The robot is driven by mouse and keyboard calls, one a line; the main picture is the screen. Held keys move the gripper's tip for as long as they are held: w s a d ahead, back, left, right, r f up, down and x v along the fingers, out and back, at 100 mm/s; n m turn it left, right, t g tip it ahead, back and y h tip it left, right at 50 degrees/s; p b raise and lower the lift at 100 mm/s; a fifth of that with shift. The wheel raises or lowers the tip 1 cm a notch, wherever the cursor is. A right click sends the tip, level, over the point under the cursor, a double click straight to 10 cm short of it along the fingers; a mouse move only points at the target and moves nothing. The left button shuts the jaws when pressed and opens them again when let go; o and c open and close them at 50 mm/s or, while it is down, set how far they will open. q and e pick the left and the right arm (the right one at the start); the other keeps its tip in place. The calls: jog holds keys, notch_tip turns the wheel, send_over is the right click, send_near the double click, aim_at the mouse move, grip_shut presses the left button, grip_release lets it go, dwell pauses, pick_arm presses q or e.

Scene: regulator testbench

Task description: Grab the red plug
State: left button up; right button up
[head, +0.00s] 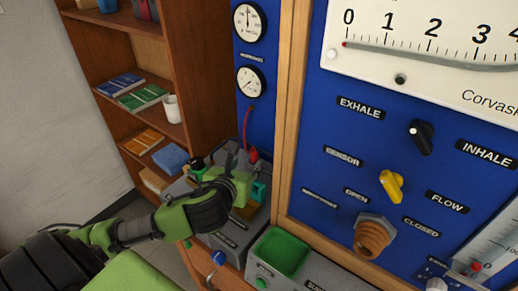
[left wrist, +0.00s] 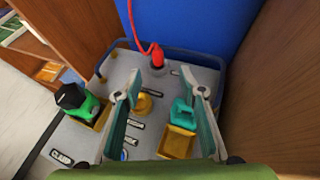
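The red plug (head: 253,156) stands at the back of the grey bench unit (head: 243,236), against the blue panel, with a thin red cable rising from it. In the left wrist view the red plug (left wrist: 157,59) is upright beyond the fingertips, between their lines. My left gripper (head: 241,178) is over the unit, in front of the plug. Its fingers are spread apart in the left wrist view (left wrist: 163,84), with the plug not between them. My right gripper is not in view.
A yellow knob (left wrist: 143,103) and a teal part on a yellow base (left wrist: 182,114) lie under the open fingers. A green part with a black cap (left wrist: 76,99) stands to the left. A wooden post (head: 288,110) and a shelf (head: 135,50) flank the unit.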

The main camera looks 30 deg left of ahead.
aim_at(254, 153)
pick_arm(q)
jog(key=p+x, duration=0.1)
jog(key=x, duration=0.5)
jog(key=shift+w+a, duration=0.15)
jog(key=shift+w, duration=0.15)
jog(key=shift+p+x, duration=0.35)
jog(key=shift+x, duration=0.9)
jog(key=shift+w+a+f, duration=0.15)
jog(key=shift+w+a, duration=0.05)
jog(key=shift+w, duration=0.05)
jog(key=p+x, duration=0.1)
jog(key=x, duration=0.2)
jog(key=shift+a+f, duration=0.1)
jog(key=shift+a, duration=0.1)
jog(key=shift+w+f, duration=0.25)
jog(key=shift+w, duration=0.1)
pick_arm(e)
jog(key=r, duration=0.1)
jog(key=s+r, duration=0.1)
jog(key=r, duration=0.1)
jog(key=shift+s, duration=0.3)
pick_arm(q)
grip_shut()
